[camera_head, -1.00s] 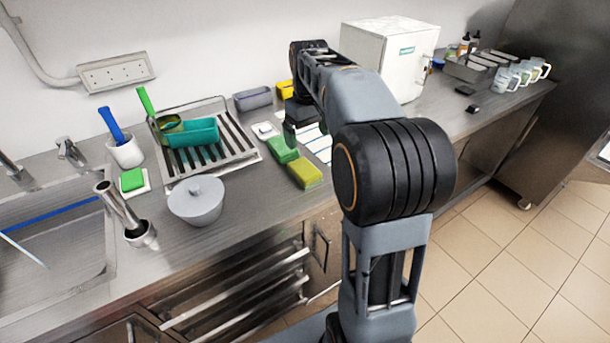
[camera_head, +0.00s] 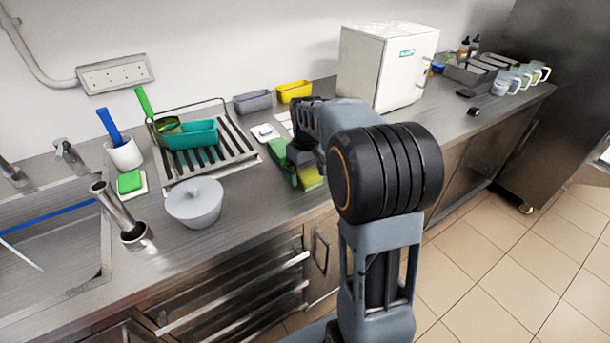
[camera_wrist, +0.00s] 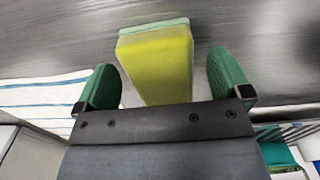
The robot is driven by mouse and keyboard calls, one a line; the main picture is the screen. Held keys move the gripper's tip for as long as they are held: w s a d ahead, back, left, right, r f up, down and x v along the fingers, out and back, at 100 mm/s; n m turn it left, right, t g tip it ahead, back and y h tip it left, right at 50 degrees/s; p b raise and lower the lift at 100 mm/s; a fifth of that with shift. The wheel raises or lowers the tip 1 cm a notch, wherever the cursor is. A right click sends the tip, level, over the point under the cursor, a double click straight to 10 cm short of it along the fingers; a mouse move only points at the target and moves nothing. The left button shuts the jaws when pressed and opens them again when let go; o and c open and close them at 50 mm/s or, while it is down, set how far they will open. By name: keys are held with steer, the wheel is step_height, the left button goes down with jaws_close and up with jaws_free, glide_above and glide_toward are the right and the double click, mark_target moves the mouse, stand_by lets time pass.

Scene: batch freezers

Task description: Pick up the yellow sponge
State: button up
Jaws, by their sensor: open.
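The yellow sponge (camera_wrist: 158,62) lies on the steel counter, with a pale green layer along its far edge in the wrist view. In the head view only part of the yellow sponge (camera_head: 311,179) shows beside my gripper (camera_head: 298,176). In the wrist view my gripper (camera_wrist: 165,85) is open, with one green finger on each side of the sponge's near part and a gap to each finger. Whether the fingertips are down at the sponge's height is hard to tell.
Grey (camera_head: 252,101) and yellow (camera_head: 294,91) bins stand by the wall. A white box (camera_head: 385,65) stands behind my arm. The counter's front edge is close.

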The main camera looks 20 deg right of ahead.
steer(key=shift+f, duration=0.3)
steer(key=c, duration=1.1)
steer(key=shift+o, duration=0.2)
steer(key=shift+r, duration=0.15)
